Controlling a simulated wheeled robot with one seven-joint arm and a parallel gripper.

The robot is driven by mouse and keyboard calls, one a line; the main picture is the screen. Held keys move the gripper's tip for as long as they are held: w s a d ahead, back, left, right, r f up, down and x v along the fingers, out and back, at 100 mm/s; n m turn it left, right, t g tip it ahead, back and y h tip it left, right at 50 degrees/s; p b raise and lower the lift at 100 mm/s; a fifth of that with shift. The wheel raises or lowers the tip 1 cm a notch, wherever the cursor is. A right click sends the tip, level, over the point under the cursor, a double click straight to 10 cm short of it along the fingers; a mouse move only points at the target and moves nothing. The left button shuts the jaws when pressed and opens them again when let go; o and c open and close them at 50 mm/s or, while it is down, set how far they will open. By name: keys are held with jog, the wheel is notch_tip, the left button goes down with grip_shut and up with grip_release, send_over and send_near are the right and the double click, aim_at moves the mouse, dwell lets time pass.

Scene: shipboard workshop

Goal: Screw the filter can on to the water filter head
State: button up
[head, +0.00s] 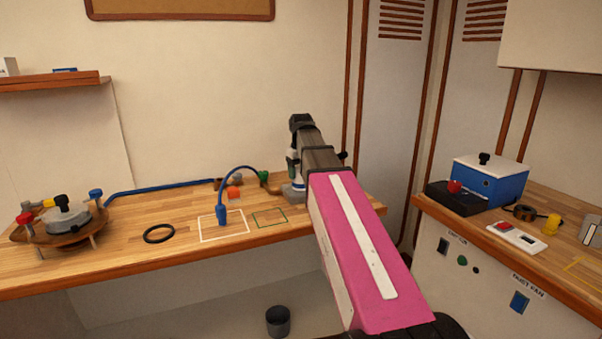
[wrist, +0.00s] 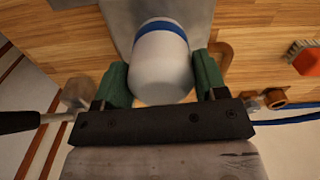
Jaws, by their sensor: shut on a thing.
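The filter can (wrist: 160,62) is white with a blue band and sits between the two green fingers of my gripper (wrist: 161,82) in the wrist view. The fingers are shut on its sides. In the head view my gripper (head: 293,165) is at the back right of the bench, and only a small part of the can (head: 298,184) shows beside it. A grey metal plate (wrist: 118,22) lies beyond the can in the wrist view. I cannot make out the filter head clearly, nor whether the can's thread meets it.
White and green outlines mark the bench. A blue box (head: 489,182) stands on the right counter. A dark cup (head: 278,322) is below.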

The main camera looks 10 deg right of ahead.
jog(key=m, duration=0.4)
jog(key=shift+a, duration=0.1)
jog(key=o, duration=1)
jog(key=shift+r, duration=3)
